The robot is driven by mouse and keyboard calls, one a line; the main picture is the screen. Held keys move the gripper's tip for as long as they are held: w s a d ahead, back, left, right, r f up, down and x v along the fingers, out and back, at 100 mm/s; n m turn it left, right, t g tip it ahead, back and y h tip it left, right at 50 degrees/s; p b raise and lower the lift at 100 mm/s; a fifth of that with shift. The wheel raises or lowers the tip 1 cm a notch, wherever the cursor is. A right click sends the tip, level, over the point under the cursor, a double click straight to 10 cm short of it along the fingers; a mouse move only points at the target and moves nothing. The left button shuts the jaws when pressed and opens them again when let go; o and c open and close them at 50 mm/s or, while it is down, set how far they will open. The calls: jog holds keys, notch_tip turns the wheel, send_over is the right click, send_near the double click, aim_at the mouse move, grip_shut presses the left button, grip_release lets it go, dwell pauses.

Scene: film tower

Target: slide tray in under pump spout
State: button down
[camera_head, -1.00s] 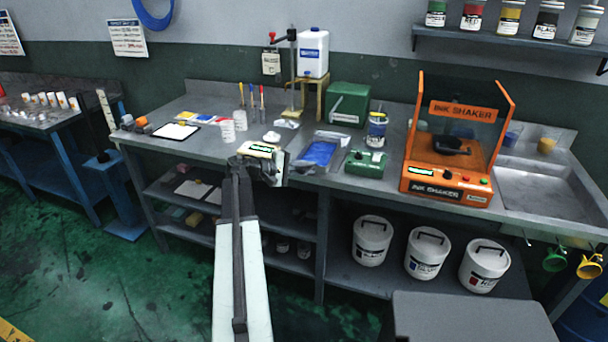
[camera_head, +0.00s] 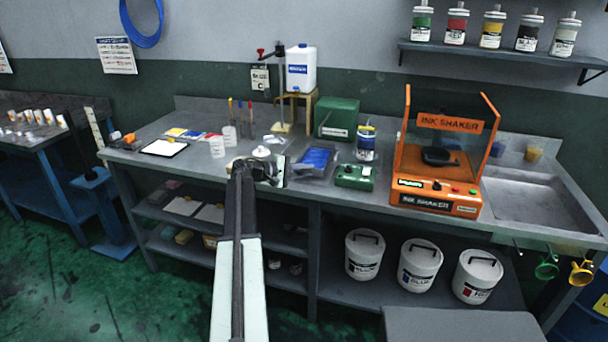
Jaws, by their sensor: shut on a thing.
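My gripper (camera_head: 257,172) is over the front edge of the grey bench, seen from behind. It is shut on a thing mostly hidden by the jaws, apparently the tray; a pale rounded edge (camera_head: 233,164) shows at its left. A small white lidded pot (camera_head: 261,152) stands just beyond the jaws. The pump (camera_head: 283,85) stands farther back, a thin upright post with a red-tipped lever on a pale wooden base (camera_head: 282,128). Its spout is too small to make out. The gripper is in front of the pump and a little to its left, with a gap between.
A white jug (camera_head: 300,70) stands on a wooden stand behind the pump. A blue-filled flat pack (camera_head: 315,157) and a green device (camera_head: 354,177) lie to the right. White cups (camera_head: 217,148) and a clipboard (camera_head: 164,147) are left. An orange ink shaker (camera_head: 440,150) stands farther right.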

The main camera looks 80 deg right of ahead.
dwell(0.4)
jog(key=c, duration=1.3)
grip_release()
jog(key=p+v, duration=0.2)
jog(key=v, duration=0.6)
